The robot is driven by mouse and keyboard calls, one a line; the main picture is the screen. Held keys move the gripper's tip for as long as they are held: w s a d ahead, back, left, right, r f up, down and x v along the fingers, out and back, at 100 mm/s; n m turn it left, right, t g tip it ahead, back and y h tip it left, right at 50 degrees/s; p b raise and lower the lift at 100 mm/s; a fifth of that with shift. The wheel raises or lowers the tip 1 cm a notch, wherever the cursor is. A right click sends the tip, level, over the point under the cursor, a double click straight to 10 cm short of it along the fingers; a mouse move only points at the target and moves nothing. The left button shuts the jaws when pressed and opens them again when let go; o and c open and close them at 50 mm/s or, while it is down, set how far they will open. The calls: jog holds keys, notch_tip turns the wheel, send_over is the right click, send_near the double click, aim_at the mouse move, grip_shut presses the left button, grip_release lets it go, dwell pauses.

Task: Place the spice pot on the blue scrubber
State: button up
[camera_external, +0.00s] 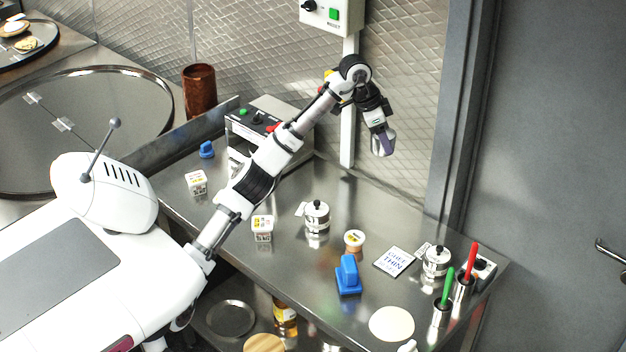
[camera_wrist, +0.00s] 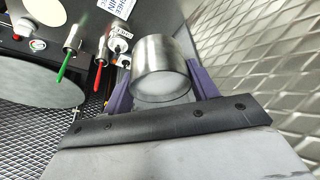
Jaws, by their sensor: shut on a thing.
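My gripper (camera_external: 380,134) is raised above the back of the steel counter, near the wall. It is shut on a shiny steel cylindrical pot, which I take to be the spice pot (camera_external: 384,146). In the wrist view the spice pot (camera_wrist: 161,62) sits between the two purple fingers. One blue scrubber (camera_external: 348,278), a block with an upright grip, stands near the counter's front edge, below my gripper in the picture. A smaller blue thing (camera_external: 206,149) of similar shape is at the back left. Neither blue thing is clear in the wrist view.
Lidded steel pots (camera_external: 316,216) (camera_external: 436,262), small labelled tubs (camera_external: 263,228), a round wooden-coloured tub (camera_external: 354,240) and a printed card (camera_external: 394,262) stand around the scrubber. Red (camera_external: 472,258) and green (camera_external: 448,285) handles rise upright at right. A pale disc (camera_external: 391,323) lies at front.

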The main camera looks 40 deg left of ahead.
jog(key=s+d+b, duration=0.3)
jog(key=s, duration=0.5)
jog(key=b, duration=0.8)
send_over(350, 263)
notch_tip(350, 263, down, 15)
jog(key=shift+m, duration=0.3)
jog(key=shift+f, duration=2.9)
jog(key=shift+f, duration=0.1)
jog(key=shift+f, duration=0.15)
jog(key=o, duration=1)
jog(key=shift+r, duration=0.2)
